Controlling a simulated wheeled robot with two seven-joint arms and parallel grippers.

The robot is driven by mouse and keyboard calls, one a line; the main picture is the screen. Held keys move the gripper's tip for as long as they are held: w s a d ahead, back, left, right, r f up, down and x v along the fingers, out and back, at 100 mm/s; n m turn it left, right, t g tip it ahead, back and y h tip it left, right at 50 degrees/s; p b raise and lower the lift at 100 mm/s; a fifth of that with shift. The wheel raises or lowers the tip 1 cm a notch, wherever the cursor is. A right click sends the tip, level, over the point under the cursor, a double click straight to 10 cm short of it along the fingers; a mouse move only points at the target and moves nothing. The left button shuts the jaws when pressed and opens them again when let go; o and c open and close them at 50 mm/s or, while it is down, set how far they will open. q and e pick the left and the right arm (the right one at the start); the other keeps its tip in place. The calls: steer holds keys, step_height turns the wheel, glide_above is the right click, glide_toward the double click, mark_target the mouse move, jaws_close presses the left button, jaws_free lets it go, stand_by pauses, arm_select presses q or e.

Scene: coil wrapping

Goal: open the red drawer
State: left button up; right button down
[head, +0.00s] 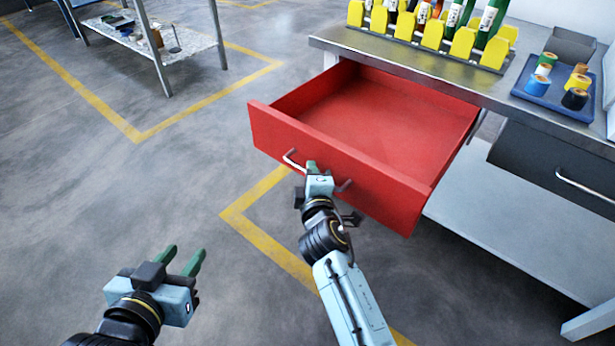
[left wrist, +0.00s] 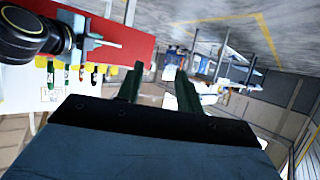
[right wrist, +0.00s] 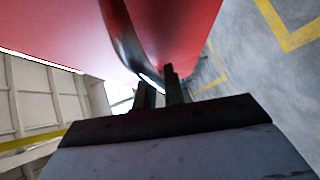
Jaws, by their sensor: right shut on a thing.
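The red drawer (head: 390,108) is pulled far out from under the workbench in the head view, and its inside looks empty. Its front panel (head: 400,198) carries a metal bar handle (head: 292,161). My right gripper (head: 311,167) is at the handle and shut on it, hiding the handle's middle. In the right wrist view the handle (right wrist: 126,45) runs down to the green fingers (right wrist: 158,92). My left gripper (head: 184,258) is open and empty over the floor at the lower left. In the left wrist view its fingers (left wrist: 157,85) stand apart with nothing between them.
The workbench top (head: 400,62) holds a yellow rack (head: 432,34) of bottles and a blue tray (head: 550,92) of tape rolls. A grey drawer (head: 540,160) with a handle is shut at the right. A low table (head: 185,42) stands at the upper left. The floor between is clear.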

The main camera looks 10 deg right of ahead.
steer(key=shift+d, duration=0.1)
steer(key=c, duration=1.5)
jaws_free()
